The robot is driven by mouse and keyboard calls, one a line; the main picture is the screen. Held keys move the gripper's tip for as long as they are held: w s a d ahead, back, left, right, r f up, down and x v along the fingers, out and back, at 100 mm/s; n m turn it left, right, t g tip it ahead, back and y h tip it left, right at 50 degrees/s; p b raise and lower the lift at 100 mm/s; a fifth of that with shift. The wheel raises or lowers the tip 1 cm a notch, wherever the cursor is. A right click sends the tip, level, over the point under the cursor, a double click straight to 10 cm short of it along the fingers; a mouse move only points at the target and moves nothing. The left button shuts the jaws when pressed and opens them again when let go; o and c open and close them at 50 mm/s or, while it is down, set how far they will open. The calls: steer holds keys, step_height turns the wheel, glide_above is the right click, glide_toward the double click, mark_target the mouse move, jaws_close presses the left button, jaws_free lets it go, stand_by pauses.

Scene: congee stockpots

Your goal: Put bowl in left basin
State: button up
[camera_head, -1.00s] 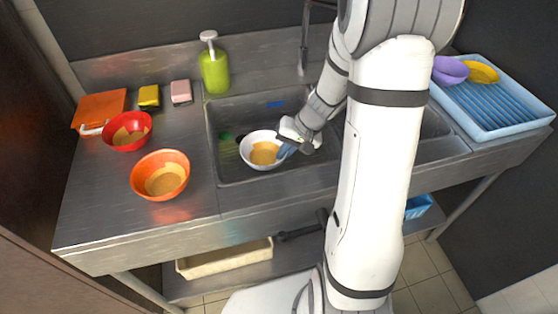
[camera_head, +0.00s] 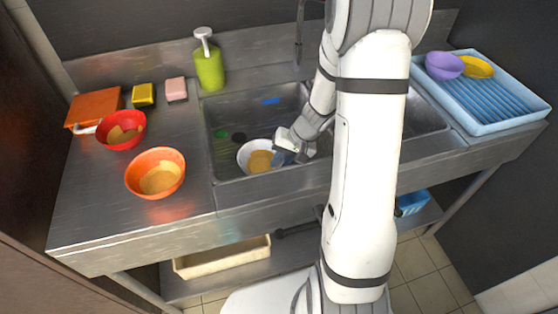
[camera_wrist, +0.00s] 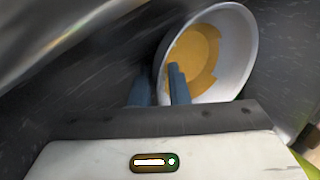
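A white bowl (camera_head: 245,153) with tan residue inside is in the left basin (camera_head: 225,115), near its front wall. It also shows in the wrist view (camera_wrist: 238,62), where it looks tilted relative to the camera. My gripper (camera_head: 284,157) is at the bowl's right side. In the wrist view its two blue fingers (camera_wrist: 160,88) are close together, one inside the bowl and one outside, with the rim between them. Whether the bowl touches the basin floor cannot be told.
A red bowl (camera_head: 107,143) and an orange bowl (camera_head: 143,190) stand on the left counter. A green soap bottle (camera_head: 209,70), yellow sponge (camera_head: 143,95) and pink sponge (camera_head: 176,89) are behind. A blue rack (camera_head: 490,127) with purple (camera_head: 444,65) and yellow (camera_head: 477,67) bowls stands right.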

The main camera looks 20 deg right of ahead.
steer(key=shift+o, duration=0.7)
steer(key=shift+r, duration=0.15)
steer(key=p+v, duration=0.1)
steer(key=v, duration=1.1)
steer(key=s+a+r+n+h, duration=0.1)
steer(key=s+a+r, duration=0.1)
steer(key=s, duration=0.3)
steer(key=s+a+r+n+h, duration=0.1)
steer(key=s+a+r+h, duration=0.1)
steer(key=s+r, duration=0.2)
steer(key=s+a+r+n+t+h, duration=0.1)
steer(key=s+a+r+h, duration=0.1)
steer(key=s+r, duration=0.2)
steer(key=shift+s+a+n, duration=0.3)
steer(key=shift+s+a, duration=0.1)
steer(key=shift+s, duration=0.75)
